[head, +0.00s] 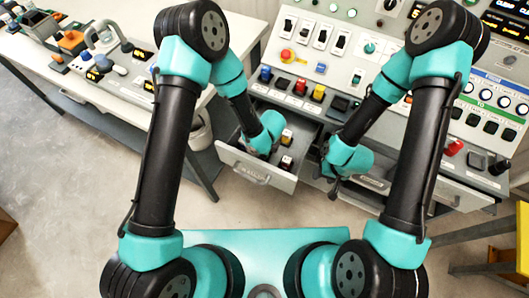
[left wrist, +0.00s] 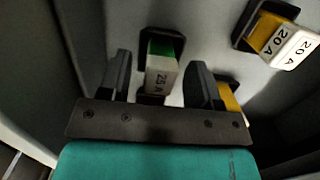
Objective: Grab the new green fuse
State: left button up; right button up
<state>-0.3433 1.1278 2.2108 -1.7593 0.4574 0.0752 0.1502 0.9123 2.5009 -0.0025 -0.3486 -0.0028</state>
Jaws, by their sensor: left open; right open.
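The green fuse (left wrist: 162,60), with a white end marked 25 A, stands in the open drawer (head: 255,173). In the left wrist view it lies between the fingers of my left gripper (left wrist: 158,72), with a gap on both sides. In the head view my left gripper (head: 262,150) reaches down into the drawer; its fingertips and the green fuse are hard to make out there. My right gripper (head: 333,187) is at the drawer's right, pointing down, apart from the fuses.
A yellow fuse (left wrist: 278,37) marked 20 A stands at the upper right of the left wrist view. Another yellow piece (left wrist: 232,97) is partly hidden behind the right finger. The drawer walls are close around. A control panel (head: 300,84) with switches and fuses rises behind.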

dwell(0.3)
pick_arm(q)
jog(key=c, duration=1)
jog(key=shift+r, duration=0.1)
notch_tip(320, 180, up, 10)
jog(key=shift+f, duration=0.1)
dwell(0.6)
